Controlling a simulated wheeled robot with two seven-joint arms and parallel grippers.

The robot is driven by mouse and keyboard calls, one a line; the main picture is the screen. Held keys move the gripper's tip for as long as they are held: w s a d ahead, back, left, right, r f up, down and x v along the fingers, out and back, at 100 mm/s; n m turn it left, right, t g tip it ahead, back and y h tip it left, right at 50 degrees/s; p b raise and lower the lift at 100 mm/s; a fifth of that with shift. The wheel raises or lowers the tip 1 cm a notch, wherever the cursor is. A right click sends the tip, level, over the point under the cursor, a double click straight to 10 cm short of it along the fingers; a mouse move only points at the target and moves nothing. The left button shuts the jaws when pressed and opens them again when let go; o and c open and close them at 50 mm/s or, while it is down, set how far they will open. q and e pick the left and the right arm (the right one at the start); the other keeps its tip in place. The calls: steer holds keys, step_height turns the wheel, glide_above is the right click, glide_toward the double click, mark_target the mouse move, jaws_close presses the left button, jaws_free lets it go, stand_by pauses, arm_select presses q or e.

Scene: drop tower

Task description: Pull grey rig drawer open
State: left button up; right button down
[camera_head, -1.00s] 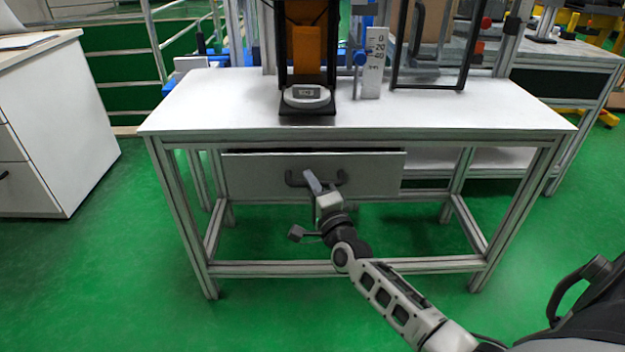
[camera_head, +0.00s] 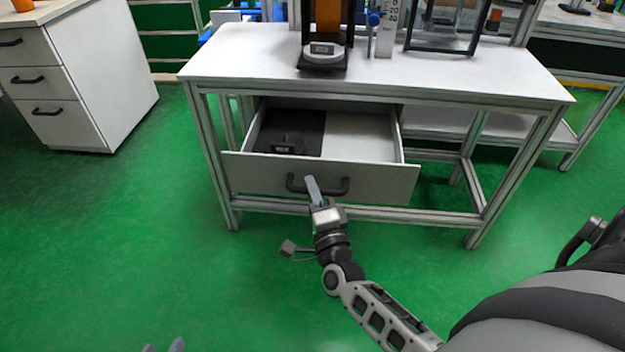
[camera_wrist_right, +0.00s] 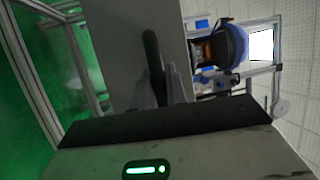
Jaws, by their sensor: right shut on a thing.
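The grey rig drawer (camera_head: 250,176) stands pulled out from under the white-topped bench in the head view. Its inside shows a dark insert with a small dark item on the left and a bare pale floor on the right. My right gripper (camera_head: 314,190) is shut on the drawer's black bar handle (camera_head: 338,187) at the middle of the front. In the right wrist view the handle (camera_wrist_right: 151,50) runs between the fingers. Only the fingertips of my left gripper (camera_head: 164,347) show at the bottom edge, apart and empty, far from the drawer.
The bench top (camera_head: 420,80) carries a drop tower with a small scale (camera_head: 321,54) at its base. A white cabinet (camera_head: 95,85) stands at the left. The green floor (camera_head: 150,230) in front of the bench is clear.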

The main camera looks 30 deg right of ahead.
arm_select(q)
steer(key=shift+s+a+f, duration=0.1)
steer(key=shift+f, duration=0.05)
arm_select(e)
steer(key=shift+s+a, duration=0.3)
steer(key=shift+s, duration=0.1)
steer(key=c, duration=1.4)
jaws_free()
arm_select(q)
steer(key=shift+r, duration=0.2)
